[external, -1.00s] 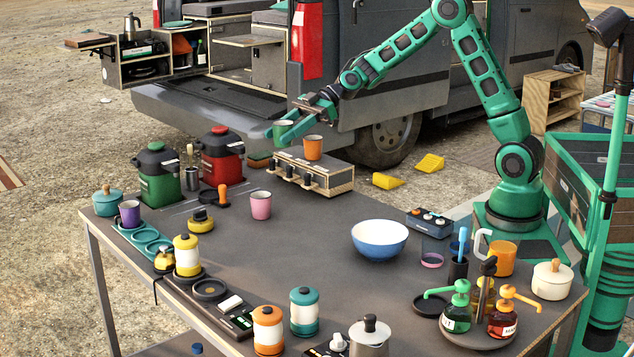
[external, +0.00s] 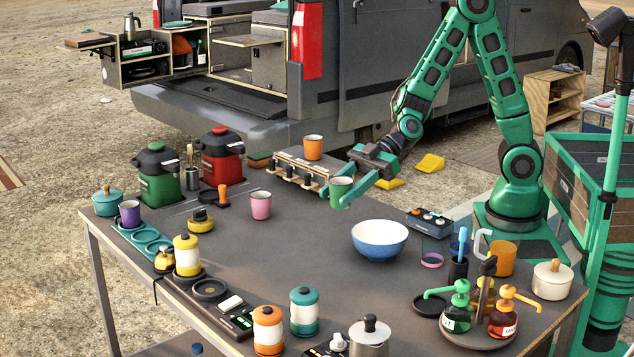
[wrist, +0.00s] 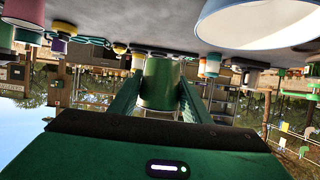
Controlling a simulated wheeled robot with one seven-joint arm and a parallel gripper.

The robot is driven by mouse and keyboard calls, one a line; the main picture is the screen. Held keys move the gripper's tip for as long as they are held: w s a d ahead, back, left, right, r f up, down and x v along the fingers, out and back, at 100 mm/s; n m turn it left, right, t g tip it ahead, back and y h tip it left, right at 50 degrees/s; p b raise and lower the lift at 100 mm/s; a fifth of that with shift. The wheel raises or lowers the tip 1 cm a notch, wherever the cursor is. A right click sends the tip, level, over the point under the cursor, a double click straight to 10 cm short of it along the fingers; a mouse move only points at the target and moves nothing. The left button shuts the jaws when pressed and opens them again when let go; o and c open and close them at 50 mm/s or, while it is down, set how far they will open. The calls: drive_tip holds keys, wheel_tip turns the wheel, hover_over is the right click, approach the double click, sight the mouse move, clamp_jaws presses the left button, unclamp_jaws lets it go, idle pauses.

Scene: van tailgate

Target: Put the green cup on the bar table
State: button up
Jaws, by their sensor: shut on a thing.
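The green cup (external: 341,192) is upright between the fingers of my gripper (external: 345,185), which is shut on it. It appears to be held above the far part of the bar table (external: 300,225), between the wooden box and the blue bowl. In the wrist view the green cup (wrist: 160,84) sits between the two green fingers, and the table (wrist: 150,22) shows upside down at the top. The gap between the cup's base and the table is hard to judge.
A blue bowl (external: 379,242) stands just right of and nearer than the cup. A wooden box (external: 313,171) bears an orange cup (external: 313,147). A pink cup (external: 261,205) stands to the left. The table's middle is clear.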

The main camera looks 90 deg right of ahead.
hover_over(315, 229)
wheel_tip(315, 229, down, 6)
drive_tip(key=shift+f, duration=2.05)
drive_tip(key=o, duration=1)
drive_tip(key=shift+f, duration=0.1)
drive_tip(key=shift+o, duration=0.2)
drive_tip(key=v, duration=1.2)
drive_tip(key=shift+d, duration=0.1)
drive_tip(key=shift+s, duration=0.15)
